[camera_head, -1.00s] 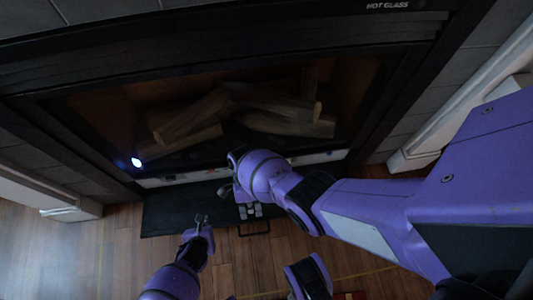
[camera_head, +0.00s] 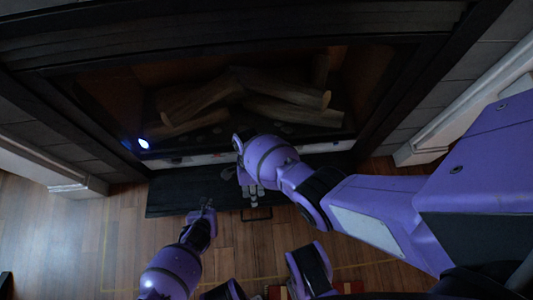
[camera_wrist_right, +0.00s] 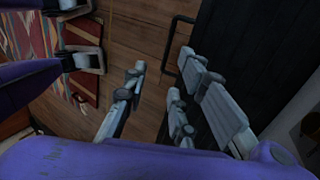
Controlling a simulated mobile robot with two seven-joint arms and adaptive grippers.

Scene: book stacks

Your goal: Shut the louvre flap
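The louvre flap (camera_head: 178,198) is a black panel hanging open, lowered, along the foot of the fireplace. Its thin bar handle (camera_head: 257,216) is at the front edge; the handle also shows in the right wrist view (camera_wrist_right: 172,45). My right gripper (camera_head: 252,190) is over the flap, just behind the handle. In the right wrist view its fingers (camera_wrist_right: 163,65) are apart with nothing between them. My left gripper (camera_head: 207,204) is at the flap's front edge, left of the handle. Contact with the flap cannot be told.
The fireplace opening above holds several logs (camera_head: 285,110) behind a dark frame. White trim (camera_head: 425,147) stands at the right and more at the left. The wooden floor (camera_head: 120,245) in front is clear; a patterned rug (camera_wrist_right: 82,85) lies on it in the right wrist view.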

